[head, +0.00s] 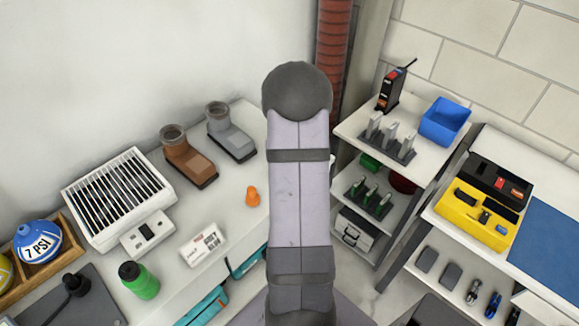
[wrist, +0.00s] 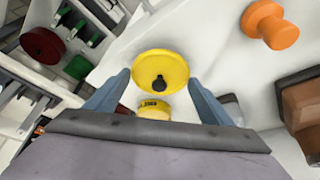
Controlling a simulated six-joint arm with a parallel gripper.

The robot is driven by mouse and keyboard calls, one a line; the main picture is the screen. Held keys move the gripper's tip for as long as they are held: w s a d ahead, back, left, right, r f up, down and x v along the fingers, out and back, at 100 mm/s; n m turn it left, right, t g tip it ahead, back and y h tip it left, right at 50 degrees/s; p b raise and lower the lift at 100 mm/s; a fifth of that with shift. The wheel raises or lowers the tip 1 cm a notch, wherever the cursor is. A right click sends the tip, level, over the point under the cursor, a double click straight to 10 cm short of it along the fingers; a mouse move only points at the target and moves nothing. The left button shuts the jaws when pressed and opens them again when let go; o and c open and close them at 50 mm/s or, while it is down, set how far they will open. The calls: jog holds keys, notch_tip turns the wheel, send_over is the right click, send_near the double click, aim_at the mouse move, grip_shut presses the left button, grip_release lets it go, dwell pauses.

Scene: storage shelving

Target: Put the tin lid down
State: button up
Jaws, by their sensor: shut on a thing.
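In the wrist view, a round yellow lid (wrist: 146,66) with a small black knob sits between the two fingers of my gripper (wrist: 160,78). The fingers are shut on its edges, and the knob faces the camera. A yellow tin (wrist: 153,108) with dark lettering shows just below the lid in the picture, partly hidden by the lid and my gripper. I cannot tell whether the lid and tin touch. In the head view my own arm hides the gripper, lid and tin.
An orange spool-like piece (head: 252,196) stands on the white bench, also in the wrist view (wrist: 268,25). A brown boot-shaped item (head: 187,160) and a grey one (head: 230,135) stand behind it. A white box (head: 202,245) lies in front. A shelf rack (head: 350,130) stands right.

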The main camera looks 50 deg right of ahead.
jog(key=shift+f, duration=0.85)
jog(key=shift+f, duration=0.2)
jog(key=o, duration=1)
jog(key=shift+r, duration=0.15)
jog(key=v, duration=1.2)
